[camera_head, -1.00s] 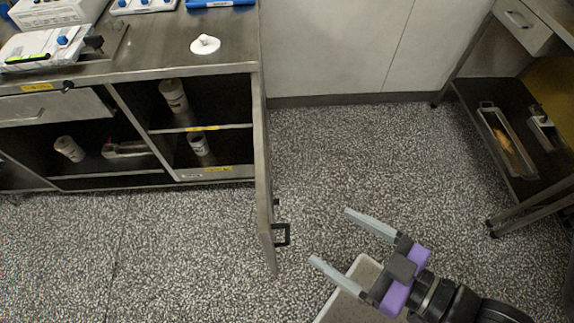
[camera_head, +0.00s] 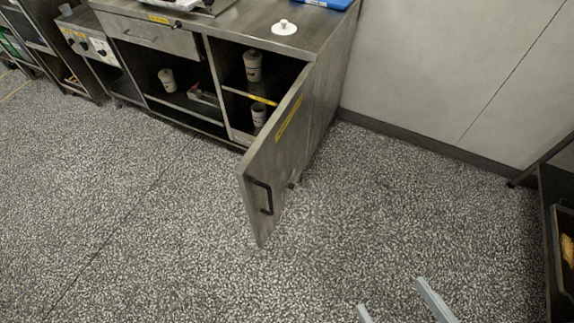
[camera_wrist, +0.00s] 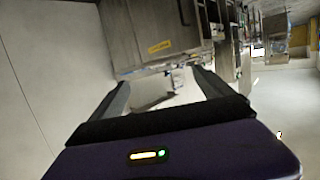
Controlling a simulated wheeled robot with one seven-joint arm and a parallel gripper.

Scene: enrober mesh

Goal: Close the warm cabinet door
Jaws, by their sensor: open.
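The cabinet door (camera_head: 285,150) is a grey metal panel with a yellow label and a black bar handle (camera_head: 263,196). In the head view it stands open, swung out from the right side of the cabinet (camera_head: 322,62), with its handle side toward the viewer. The shelves behind it are exposed. My gripper (camera_head: 395,300) shows only its two pale fingertips at the bottom edge, apart and empty, to the right of the door and not touching it. In the wrist view my gripper (camera_wrist: 165,85) is open, with a metal panel bearing a yellow label (camera_wrist: 160,47) beyond the fingers.
A white round lid (camera_head: 284,27) lies on the cabinet top. A dark rack (camera_head: 560,235) stands at the right edge. The speckled floor (camera_head: 400,215) is clear around the door.

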